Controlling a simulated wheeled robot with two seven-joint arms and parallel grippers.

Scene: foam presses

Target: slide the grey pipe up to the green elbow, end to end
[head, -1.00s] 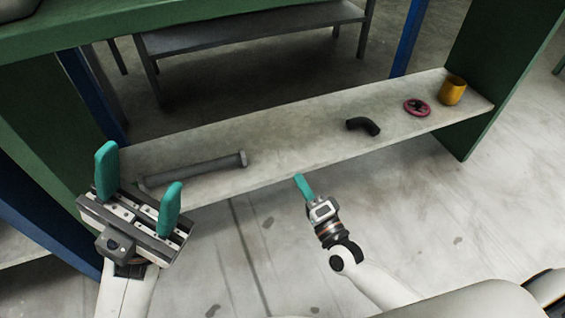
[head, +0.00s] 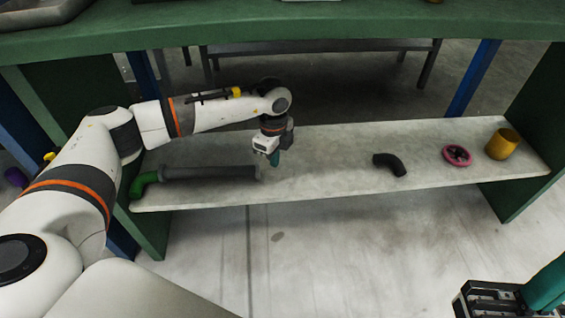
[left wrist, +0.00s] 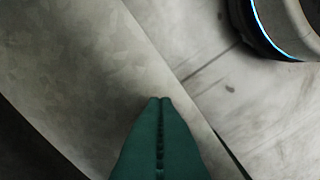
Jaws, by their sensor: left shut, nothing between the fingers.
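The grey pipe (head: 212,173) lies along the left part of the shelf, its flanged end to the right. The green elbow (head: 142,185) lies at the pipe's left end, near the shelf's left front corner. The two ends look met, but a small gap is hard to rule out. My left gripper (head: 273,160) is shut and empty, fingers down, just right of the flanged end; I cannot tell whether it touches. In the left wrist view the closed fingers (left wrist: 160,104) show over the shelf, without pipe or elbow. My right gripper (head: 540,288) is cut off at the bottom right.
On the shelf (head: 320,170), a black elbow (head: 390,164), a red handwheel (head: 457,155) and a yellow cup (head: 502,144) stand to the right. The middle is clear. A green upper bench (head: 300,33) runs above and behind; a green panel (head: 520,160) closes the right end.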

